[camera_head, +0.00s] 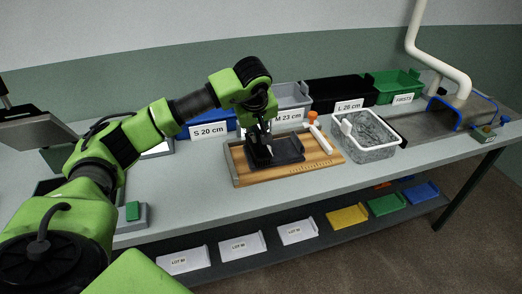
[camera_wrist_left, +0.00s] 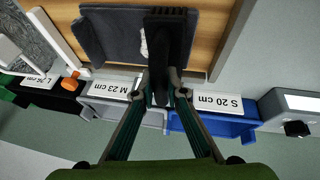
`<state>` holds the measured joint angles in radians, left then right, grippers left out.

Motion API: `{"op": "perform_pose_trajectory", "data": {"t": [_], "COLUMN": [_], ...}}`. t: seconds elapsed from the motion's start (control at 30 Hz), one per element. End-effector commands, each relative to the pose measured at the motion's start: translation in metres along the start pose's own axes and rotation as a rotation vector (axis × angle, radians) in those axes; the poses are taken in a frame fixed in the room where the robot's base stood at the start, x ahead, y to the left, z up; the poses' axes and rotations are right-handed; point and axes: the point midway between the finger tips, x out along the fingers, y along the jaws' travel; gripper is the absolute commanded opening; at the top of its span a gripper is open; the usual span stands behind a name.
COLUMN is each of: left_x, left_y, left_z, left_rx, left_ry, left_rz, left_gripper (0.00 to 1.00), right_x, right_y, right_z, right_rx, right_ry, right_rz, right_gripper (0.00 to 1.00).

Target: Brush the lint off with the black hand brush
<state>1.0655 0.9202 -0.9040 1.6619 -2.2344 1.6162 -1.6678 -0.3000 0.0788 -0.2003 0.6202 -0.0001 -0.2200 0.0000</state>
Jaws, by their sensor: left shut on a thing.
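My left gripper (camera_head: 261,134) is shut on the black hand brush (camera_wrist_left: 168,38) and holds it over a wooden board (camera_head: 240,170). In the left wrist view the gripper (camera_wrist_left: 160,90) has the brush between its fingertips, with the brush reaching away from them. Under and beside the brush is a dark grey tray-like piece (camera_wrist_left: 112,35) with raised edges; it also shows on the board in the head view (camera_head: 290,148). A small whitish patch, perhaps lint, (camera_wrist_left: 143,43) shows at the brush's edge. Whether the bristles touch the surface is unclear. My right gripper is out of view.
A white-rimmed basket (camera_head: 366,153) with grey contents stands right of the board. A white bar with an orange knob (camera_head: 312,116) lies at the board's right side. Labelled blue, grey, black and green bins (camera_head: 400,82) line the back. The table front (camera_head: 290,187) is clear.

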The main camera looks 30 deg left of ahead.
Motion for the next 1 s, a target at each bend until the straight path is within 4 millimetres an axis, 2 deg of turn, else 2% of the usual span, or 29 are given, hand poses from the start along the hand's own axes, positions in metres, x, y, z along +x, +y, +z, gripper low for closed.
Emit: {"op": "perform_pose_trajectory", "data": {"t": [0.13, 0.3, 0.57, 0.8, 1.0], "left_x": [0.002, 0.003, 0.003, -0.001, -0.003], "left_y": [0.016, 0.023, 0.021, 0.003, 0.001], "left_z": [0.004, 0.005, 0.005, 0.001, 0.0], "left_rx": [0.004, 0.004, 0.004, 0.002, 0.002], "left_ry": [-0.007, -0.005, -0.005, -0.003, -0.003], "left_rz": [0.004, 0.003, 0.004, 0.001, 0.004], "left_gripper": [0.0, 0.0, 0.0, 0.0, 0.0], "right_x": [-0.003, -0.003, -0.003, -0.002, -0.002], "right_y": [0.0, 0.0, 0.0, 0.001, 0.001], "right_z": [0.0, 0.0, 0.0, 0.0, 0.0], "right_rx": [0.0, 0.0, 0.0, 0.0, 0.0], "right_ry": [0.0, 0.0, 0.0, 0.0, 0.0], "right_rz": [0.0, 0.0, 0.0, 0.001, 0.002], "right_gripper": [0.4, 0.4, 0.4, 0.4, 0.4]}}
